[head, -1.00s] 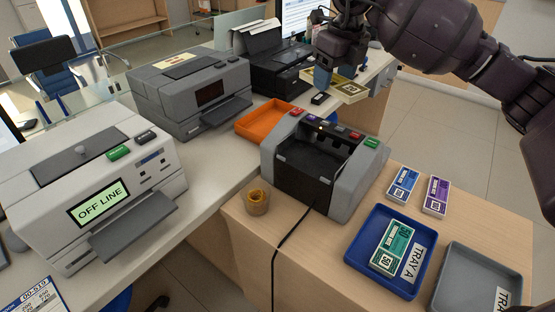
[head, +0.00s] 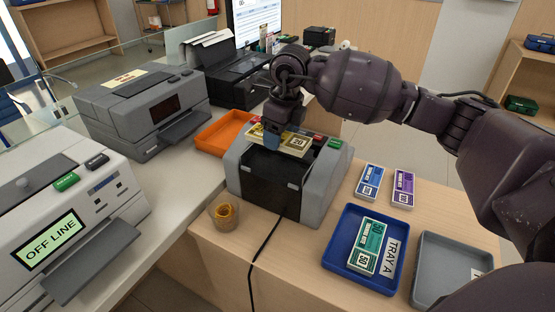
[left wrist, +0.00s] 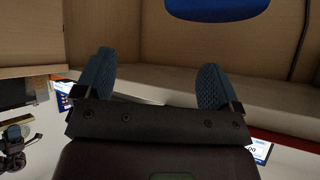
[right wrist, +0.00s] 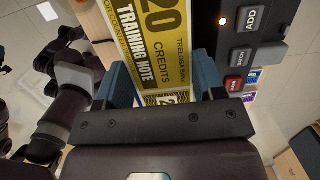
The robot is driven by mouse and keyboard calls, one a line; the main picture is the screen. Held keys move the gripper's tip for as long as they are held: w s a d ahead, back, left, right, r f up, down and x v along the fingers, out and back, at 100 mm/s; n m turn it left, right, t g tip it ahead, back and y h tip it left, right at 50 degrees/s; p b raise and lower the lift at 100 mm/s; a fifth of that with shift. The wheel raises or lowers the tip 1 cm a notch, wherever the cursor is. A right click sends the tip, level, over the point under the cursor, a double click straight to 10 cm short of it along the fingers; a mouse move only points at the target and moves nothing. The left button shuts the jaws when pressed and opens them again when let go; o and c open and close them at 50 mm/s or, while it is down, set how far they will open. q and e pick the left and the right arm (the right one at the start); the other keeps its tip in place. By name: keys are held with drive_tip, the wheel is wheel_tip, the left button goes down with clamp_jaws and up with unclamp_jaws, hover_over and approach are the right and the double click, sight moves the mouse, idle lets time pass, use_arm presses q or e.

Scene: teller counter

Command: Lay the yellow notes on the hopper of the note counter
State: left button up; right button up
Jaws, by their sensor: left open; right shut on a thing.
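The yellow notes (head: 292,143) are held in my right gripper (head: 272,132), over the top of the grey note counter (head: 325,182). In the right wrist view the notes (right wrist: 163,40) lie between the two blue fingers of the right gripper (right wrist: 165,85), beside the counter's ADD button. Whether the notes touch the hopper, I cannot tell; the gripper hides part of the top. My left gripper (left wrist: 155,85) shows only in the left wrist view, open and empty, with its fingers wide apart.
A blue tray (head: 331,257) with green notes (head: 367,247) stands right of the counter, beside a grey tray (head: 425,285). Blue notes (head: 369,182) and purple notes (head: 403,188) lie behind. An orange tray (head: 207,147) and a small cup (head: 224,214) are left of the counter.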

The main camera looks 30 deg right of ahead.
sight(278, 167)
drive_tip(key=shift+f, duration=1.3)
drive_tip(key=shift+f+b, duration=0.5)
drive_tip(key=shift+f, duration=2)
drive_tip(key=shift+f, duration=0.15)
drive_tip(key=o, duration=0.9)
drive_tip(key=r, duration=0.3)
drive_tip(key=s+r+p, duration=0.1)
drive_tip(key=r, duration=0.3)
drive_tip(key=r+p, duration=0.1)
drive_tip(key=r, duration=0.3)
drive_tip(key=shift+s+d+r, duration=0.1)
drive_tip(key=shift+s+d, duration=0.1)
drive_tip(key=shift+d, duration=0.2)
drive_tip(key=shift+r, duration=0.5)
